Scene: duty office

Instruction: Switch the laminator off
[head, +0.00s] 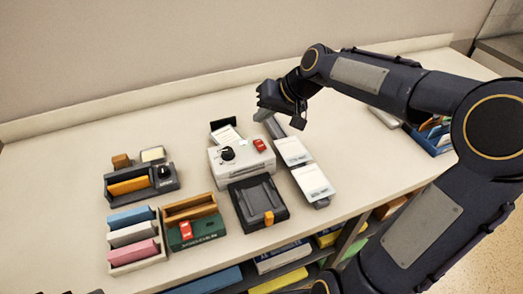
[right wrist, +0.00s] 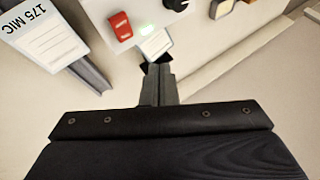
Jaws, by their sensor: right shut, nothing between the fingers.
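The laminator (head: 237,172) is a pale box in the middle of the desk with a black knob (head: 227,154) and a red switch (head: 260,145) on top. The switch (right wrist: 120,26) and knob (right wrist: 176,4) also show in the right wrist view. A small green glow (right wrist: 146,28) shows beside the switch. A white sheet stands at the back. My right gripper (head: 266,114) is shut and empty, above and behind the laminator's right back corner, apart from the switch. Its fingertips (right wrist: 159,72) point toward the laminator's back. My left gripper is not in view.
A black tray (head: 245,213) lies in front of the laminator. White pouch packs (head: 312,180) stand in a grey holder to its right. A dark device (head: 112,191) with a knob and a green device (head: 205,236) with another red switch stand to the left. Bare desk lies behind.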

